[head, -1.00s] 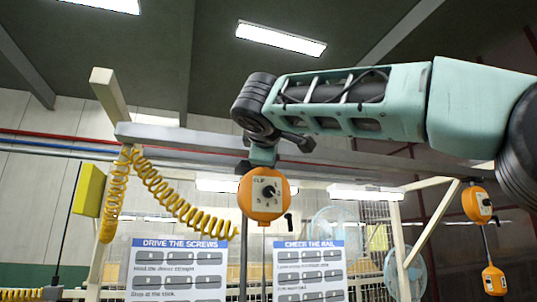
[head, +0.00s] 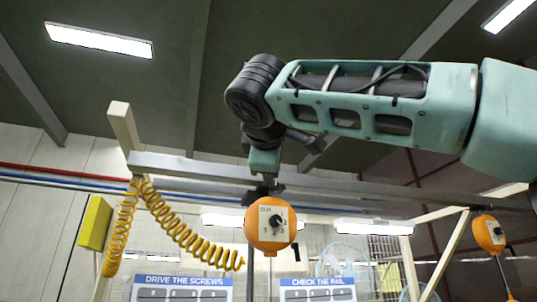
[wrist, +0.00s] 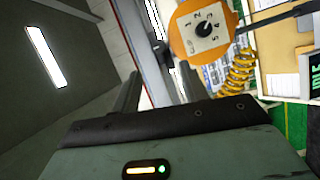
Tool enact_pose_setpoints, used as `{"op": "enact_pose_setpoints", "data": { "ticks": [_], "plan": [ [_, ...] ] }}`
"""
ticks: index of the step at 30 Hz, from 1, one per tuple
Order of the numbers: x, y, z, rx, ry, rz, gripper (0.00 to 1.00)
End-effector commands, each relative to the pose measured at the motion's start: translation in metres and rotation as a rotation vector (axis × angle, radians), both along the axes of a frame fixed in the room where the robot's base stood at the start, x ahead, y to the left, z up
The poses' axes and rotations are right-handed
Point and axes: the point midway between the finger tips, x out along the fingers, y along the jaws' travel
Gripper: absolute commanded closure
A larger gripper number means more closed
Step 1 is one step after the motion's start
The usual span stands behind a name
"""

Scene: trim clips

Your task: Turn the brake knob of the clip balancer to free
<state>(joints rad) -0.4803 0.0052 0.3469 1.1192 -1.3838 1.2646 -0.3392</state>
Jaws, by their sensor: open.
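The orange clip balancer (head: 258,236) hangs under the overhead rail near the middle of the head view. A black round knob (head: 276,221) sits on its pale face plate, marked CLIP. A small black piece shows at its lower right. The balancer (wrist: 182,45) is also at the top of the wrist view, where the knob (wrist: 203,27) has numerals around it. I cannot tell which mark it points to or which part is the brake. My gripper (wrist: 160,90) is open and empty, its dark fingers below the balancer in that view. In the head view it is just above the balancer, partly hidden.
A grey rail (head: 190,167) runs behind my wrist. A coiled yellow hose (head: 190,228) and a yellow box (head: 95,222) hang at left. A second orange balancer (head: 488,235) hangs at far right. Instruction boards (head: 182,283) and a fan stand lower behind.

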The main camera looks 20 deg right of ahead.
Motion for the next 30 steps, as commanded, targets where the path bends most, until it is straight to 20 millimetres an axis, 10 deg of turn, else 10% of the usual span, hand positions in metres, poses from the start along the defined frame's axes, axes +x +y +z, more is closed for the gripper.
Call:
{"op": "enact_pose_setpoints", "data": {
  "ticks": [12, 30],
  "plan": [
    [-0.067, 0.028, 0.002, 0.0, 0.001, 0.002, 0.56],
    [-0.073, 0.03, 0.003, -0.001, 0.0, 0.0, 0.56]
  ]
}}
